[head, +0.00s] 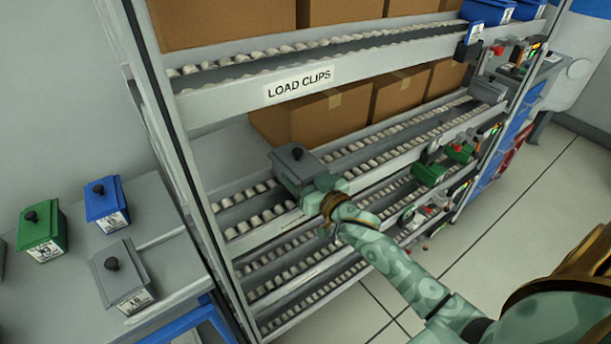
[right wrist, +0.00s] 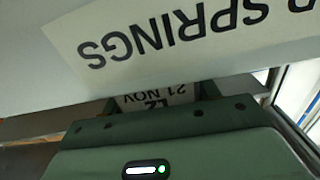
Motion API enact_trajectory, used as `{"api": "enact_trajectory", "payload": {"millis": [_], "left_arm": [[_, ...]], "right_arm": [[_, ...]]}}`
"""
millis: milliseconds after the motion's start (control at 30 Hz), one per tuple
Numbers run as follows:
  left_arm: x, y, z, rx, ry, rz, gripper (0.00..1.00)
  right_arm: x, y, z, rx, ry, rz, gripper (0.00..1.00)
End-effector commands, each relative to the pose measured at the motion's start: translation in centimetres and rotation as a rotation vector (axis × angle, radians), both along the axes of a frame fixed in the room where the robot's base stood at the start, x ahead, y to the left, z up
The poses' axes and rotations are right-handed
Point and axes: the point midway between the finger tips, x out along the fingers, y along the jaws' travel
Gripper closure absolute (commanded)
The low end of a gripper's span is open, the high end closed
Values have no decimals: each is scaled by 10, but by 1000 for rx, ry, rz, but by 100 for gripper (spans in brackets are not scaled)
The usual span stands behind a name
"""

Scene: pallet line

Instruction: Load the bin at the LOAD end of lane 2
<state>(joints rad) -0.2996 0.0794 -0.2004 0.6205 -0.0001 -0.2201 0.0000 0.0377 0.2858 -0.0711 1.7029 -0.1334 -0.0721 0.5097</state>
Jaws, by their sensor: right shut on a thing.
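A grey bin (head: 290,168) with a black knob on its lid is at the near left end of a roller lane (head: 255,210) below the LOAD CLIPS shelf. My right gripper (head: 318,190) is shut on this bin from its front side. In the right wrist view, a white label (right wrist: 155,97) reading 21 NOV shows upside down just beyond my gripper's green housing (right wrist: 150,150). I cannot tell whether the bin touches the rollers. My left gripper is not in view.
A green bin (head: 42,232), a blue bin (head: 105,202) and another grey bin (head: 120,275) stand on a side table (head: 75,290). A rail sign reading SPRINGS (right wrist: 170,35) is close above in the right wrist view. Cardboard boxes (head: 310,118) fill the shelf behind.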

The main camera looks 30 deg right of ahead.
Motion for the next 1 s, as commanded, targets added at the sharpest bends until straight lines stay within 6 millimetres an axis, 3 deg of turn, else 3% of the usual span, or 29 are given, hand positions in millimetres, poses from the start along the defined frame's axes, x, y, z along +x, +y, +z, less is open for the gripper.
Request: {"api": "enact_trajectory", "payload": {"millis": [900, 933, 1000], "left_arm": [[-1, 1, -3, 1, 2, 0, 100], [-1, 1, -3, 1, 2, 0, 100], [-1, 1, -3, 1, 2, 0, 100]], "right_arm": [[0, 0, -6, 0, -6, 1, 83], [0, 0, -6, 1, -7, 1, 37], [0, 0, -6, 0, -6, 1, 18]]}}
